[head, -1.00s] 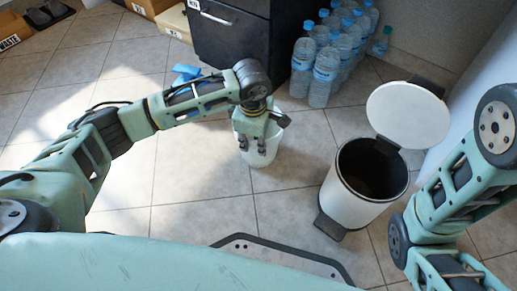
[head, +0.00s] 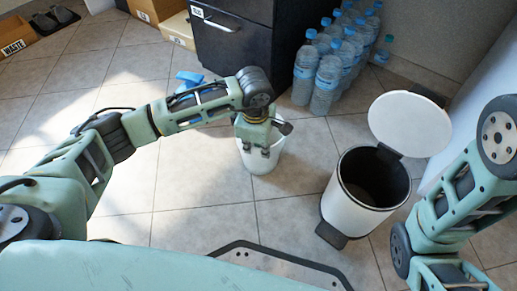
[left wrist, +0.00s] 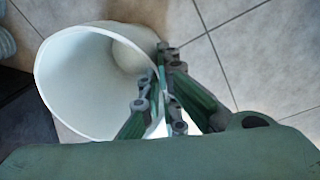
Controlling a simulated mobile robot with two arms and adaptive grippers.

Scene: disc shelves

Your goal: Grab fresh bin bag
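No bin bag can be made out for certain. A crumpled blue item (head: 189,80) lies on the floor behind my left arm, partly hidden by it; I cannot tell whether it is a bag. My right gripper is out of view.
Several water bottles (head: 325,75) stand beside a dark drawer cabinet (head: 240,42) at the back. Cardboard boxes (head: 162,15) and a box labelled WASTE (head: 18,42) are at the back left. Tiled floor is clear between the bucket and the pedal bin.

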